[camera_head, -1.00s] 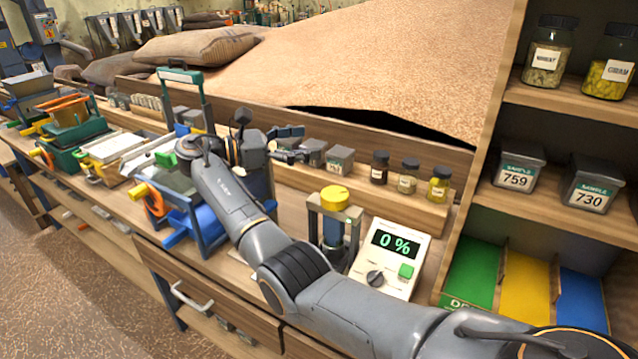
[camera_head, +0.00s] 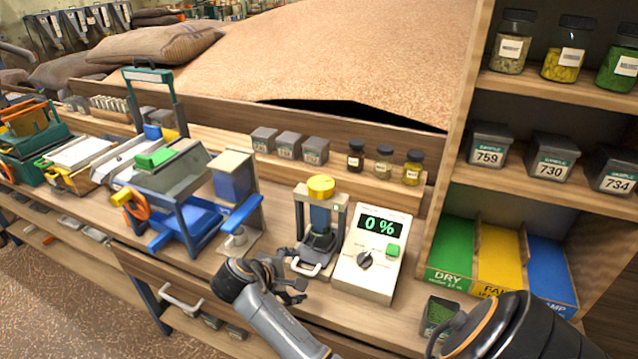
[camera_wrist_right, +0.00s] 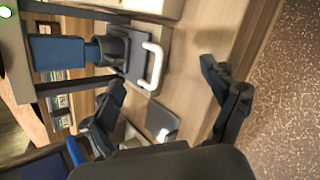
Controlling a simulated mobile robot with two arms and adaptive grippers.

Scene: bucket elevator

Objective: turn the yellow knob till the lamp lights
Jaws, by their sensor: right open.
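The yellow knob (camera_head: 321,186) sits on top of a small grey press frame with a blue cylinder (camera_head: 320,218) under it. My right gripper (camera_head: 292,283) is open and empty, low in front of the press and below the knob. In the right wrist view its fingers (camera_wrist_right: 165,80) are apart, near the press's white handle (camera_wrist_right: 152,66). My left gripper is not in view.
A blue and grey machine (camera_head: 170,195) stands left of the press. Small jars (camera_head: 384,162) and grey boxes (camera_head: 288,145) stand on a ledge behind. Right is a shelf with green, yellow and blue bins (camera_head: 452,250). A drawer handle (camera_head: 180,305) sticks out in front.

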